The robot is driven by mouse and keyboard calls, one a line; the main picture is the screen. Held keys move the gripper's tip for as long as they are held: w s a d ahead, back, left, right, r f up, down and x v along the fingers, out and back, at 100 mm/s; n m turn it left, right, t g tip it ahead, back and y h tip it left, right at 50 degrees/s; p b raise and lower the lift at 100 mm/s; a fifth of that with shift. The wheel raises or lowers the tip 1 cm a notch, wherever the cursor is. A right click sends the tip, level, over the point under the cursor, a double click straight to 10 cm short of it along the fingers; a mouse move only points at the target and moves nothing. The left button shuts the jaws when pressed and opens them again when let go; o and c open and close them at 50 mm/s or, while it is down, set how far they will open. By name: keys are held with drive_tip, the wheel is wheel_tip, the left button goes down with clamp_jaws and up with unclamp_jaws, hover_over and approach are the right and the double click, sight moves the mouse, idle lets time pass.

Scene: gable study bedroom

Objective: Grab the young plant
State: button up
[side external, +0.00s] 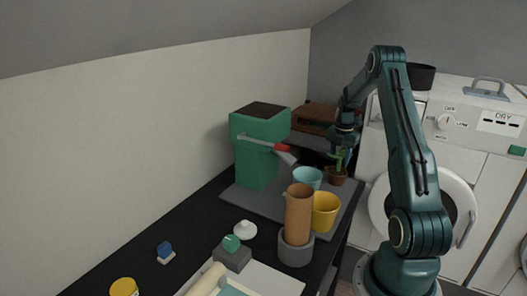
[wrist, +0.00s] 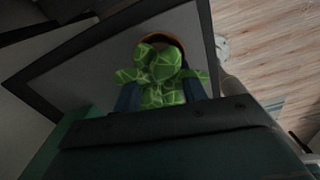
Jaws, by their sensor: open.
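The young plant (side external: 340,160) stands upright in a small brown pot (side external: 337,177) at the far right of a dark grey mat. My gripper (side external: 343,148) is above the pot, pointing down at the plant, and partly hides its top. In the wrist view the bright green leaves (wrist: 160,75) fill the space between my two dark blue fingers (wrist: 160,92), with an orange-brown pot rim (wrist: 168,38) behind them. The fingers are open, one on each side of the plant. I cannot tell whether they touch it.
A teal cup (side external: 308,177) and a yellow cup (side external: 325,212) stand close by the pot, with a tall brown jug (side external: 298,215) in front. The table edge is close on the right.

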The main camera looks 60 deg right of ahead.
sight(338, 171)
drive_tip(key=shift+f, duration=1.6)
clamp_jaws()
